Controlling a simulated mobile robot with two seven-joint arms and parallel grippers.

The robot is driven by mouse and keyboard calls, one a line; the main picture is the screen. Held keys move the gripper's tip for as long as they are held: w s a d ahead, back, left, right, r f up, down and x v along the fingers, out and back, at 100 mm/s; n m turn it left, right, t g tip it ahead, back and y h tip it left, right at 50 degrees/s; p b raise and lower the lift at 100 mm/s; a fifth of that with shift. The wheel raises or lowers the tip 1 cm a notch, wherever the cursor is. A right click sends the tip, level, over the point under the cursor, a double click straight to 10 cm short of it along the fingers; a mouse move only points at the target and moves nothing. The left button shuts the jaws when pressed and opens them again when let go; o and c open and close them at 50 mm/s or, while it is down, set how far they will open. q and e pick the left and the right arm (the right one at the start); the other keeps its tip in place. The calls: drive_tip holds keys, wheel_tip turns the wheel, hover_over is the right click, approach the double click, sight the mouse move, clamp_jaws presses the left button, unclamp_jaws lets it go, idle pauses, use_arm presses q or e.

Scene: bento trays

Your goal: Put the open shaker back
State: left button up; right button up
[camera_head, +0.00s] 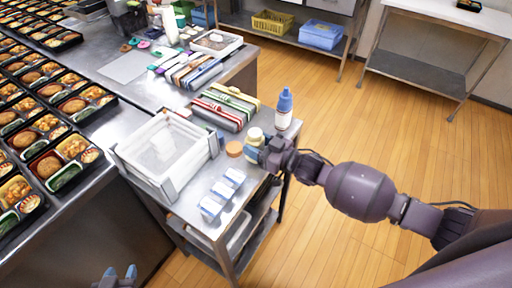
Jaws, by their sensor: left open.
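A small shaker jar (255,134) with a pale yellow top stands upright at the right edge of the steel work table. A round orange lid (234,149) lies on the table just left of it. My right gripper (257,153) is at the shaker, with its blue fingertips against or beside the jar's lower part. The fingers and jar overlap, so I cannot tell whether they are closed on it. My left gripper (118,276) is open and empty at the bottom edge of the view, low and apart from the table.
A blue-capped bottle (284,110) stands behind the shaker. A white bin (167,150) with paper inside is to the left, and several small white-and-blue packs (222,194) lie in front. Banded bundles (226,106) lie behind. Bento trays (68,150) fill the left counter.

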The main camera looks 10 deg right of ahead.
drive_tip(key=shift+f, duration=0.65)
drive_tip(key=shift+f, duration=0.2)
drive_tip(key=o, duration=0.6)
drive_tip(key=shift+c, duration=0.2)
drive_tip(key=shift+r, duration=0.15)
